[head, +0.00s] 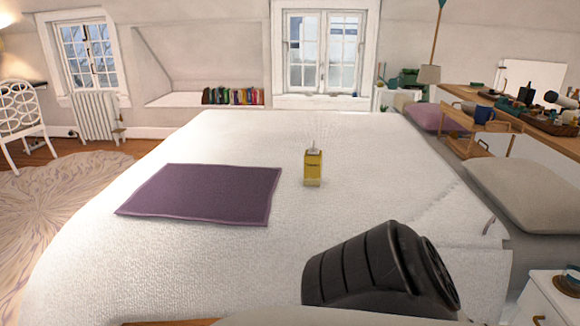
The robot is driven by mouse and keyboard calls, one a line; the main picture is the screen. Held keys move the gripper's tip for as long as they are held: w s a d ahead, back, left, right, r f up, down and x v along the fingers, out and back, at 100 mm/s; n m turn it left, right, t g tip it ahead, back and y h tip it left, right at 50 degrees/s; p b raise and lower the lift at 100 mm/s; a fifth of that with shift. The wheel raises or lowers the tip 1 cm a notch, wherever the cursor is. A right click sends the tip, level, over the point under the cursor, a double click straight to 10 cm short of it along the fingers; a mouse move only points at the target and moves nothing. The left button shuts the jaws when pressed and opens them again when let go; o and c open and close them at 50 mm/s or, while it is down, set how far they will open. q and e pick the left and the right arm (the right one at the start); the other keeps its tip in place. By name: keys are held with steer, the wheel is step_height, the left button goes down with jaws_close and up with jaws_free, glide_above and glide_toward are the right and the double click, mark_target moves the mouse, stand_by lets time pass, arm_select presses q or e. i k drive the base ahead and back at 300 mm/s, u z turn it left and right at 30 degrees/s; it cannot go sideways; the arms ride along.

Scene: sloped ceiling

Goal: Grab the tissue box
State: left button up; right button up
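The tissue box (313,168) is a small upright yellow box with a white tissue at its top. It stands on the white bed (350,215), near the middle of the head view. Nothing touches it except the bed cover. Neither of my grippers shows in the head view, so I cannot see whether they are open or shut.
A purple mat (203,194) lies flat on the bed, left of the box. A grey pillow (525,193) lies at the right edge. A wooden tray stand (487,129) with a blue mug (484,115) is beyond it. The bed around the box is clear.

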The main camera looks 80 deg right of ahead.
mark_target(313, 164)
steer(key=z, duration=1)
steer(key=i, duration=1.05)
steer(key=z, duration=1.1)
